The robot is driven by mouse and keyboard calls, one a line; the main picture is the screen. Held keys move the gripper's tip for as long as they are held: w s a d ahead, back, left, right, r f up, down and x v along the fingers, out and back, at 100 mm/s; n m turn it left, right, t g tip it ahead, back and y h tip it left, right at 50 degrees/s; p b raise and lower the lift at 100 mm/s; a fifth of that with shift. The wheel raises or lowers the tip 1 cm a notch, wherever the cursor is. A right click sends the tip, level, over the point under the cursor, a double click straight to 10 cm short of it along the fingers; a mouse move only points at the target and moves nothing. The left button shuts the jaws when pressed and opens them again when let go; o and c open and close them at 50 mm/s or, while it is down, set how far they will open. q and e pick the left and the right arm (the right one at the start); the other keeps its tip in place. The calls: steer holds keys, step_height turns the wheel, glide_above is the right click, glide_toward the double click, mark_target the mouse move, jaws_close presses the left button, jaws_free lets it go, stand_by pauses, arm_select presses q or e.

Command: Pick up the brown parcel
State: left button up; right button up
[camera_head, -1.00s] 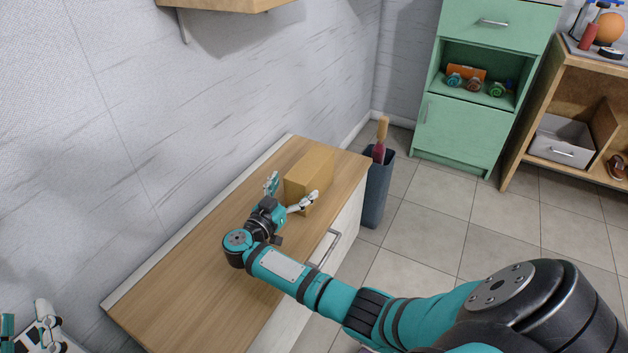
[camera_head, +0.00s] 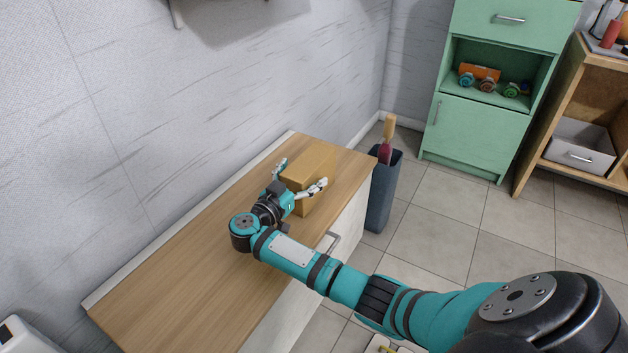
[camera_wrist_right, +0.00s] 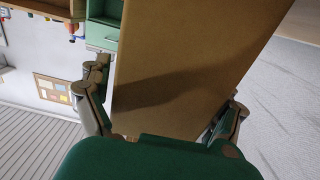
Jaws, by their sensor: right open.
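The brown parcel (camera_head: 309,167) is a box standing on the wooden counter (camera_head: 190,262), near its far end. My right gripper (camera_head: 302,178) is open, with one finger on each side of the parcel's near end. In the right wrist view the parcel (camera_wrist_right: 185,70) fills the middle between the two open fingers (camera_wrist_right: 165,112). Whether the fingers touch its sides I cannot tell. The lower part of the parcel is partly hidden by the gripper in the head view. My left gripper is not in view.
A grey wall runs along the counter's left side. A dark bin (camera_head: 382,195) with a wooden-handled item stands past the counter's far end. A green cabinet (camera_head: 477,140) and a wooden shelf unit (camera_head: 568,160) stand at the back right. The tiled floor between is clear.

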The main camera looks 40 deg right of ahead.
steer(key=shift+a+r, duration=0.1)
steer(key=shift+r, duration=0.05)
steer(key=c, duration=1.4)
steer(key=shift+c, duration=0.7)
steer(key=shift+r, duration=0.1)
